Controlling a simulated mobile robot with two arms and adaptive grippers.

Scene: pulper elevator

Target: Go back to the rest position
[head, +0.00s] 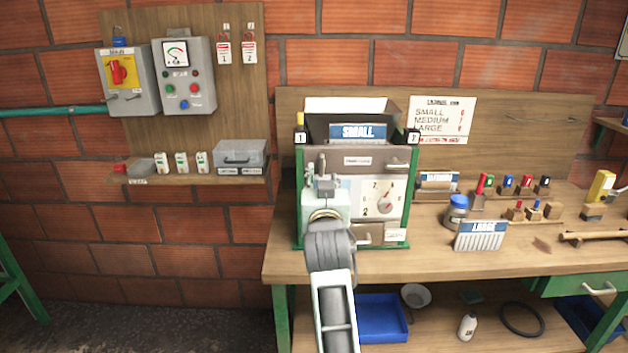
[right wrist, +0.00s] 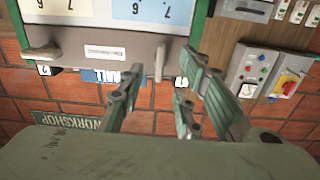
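My right gripper (head: 322,172) is in front of the left half of the green-framed machine (head: 300,215) on the bench; my arm reaches up to it from the bottom of the head view. The machine's grey front panel (right wrist: 105,45) with a lever lies close beyond the fingers. Whether a finger touches the machine I cannot tell. My left gripper is not in view.
The wooden bench (head: 430,262) holds a blue-lidded jar (head: 457,212), a white LARGE rack (head: 481,237) and several small coloured items. A control box (head: 184,85) and a shelf (head: 190,178) are on the wall at left. Open floor space lies left of the bench.

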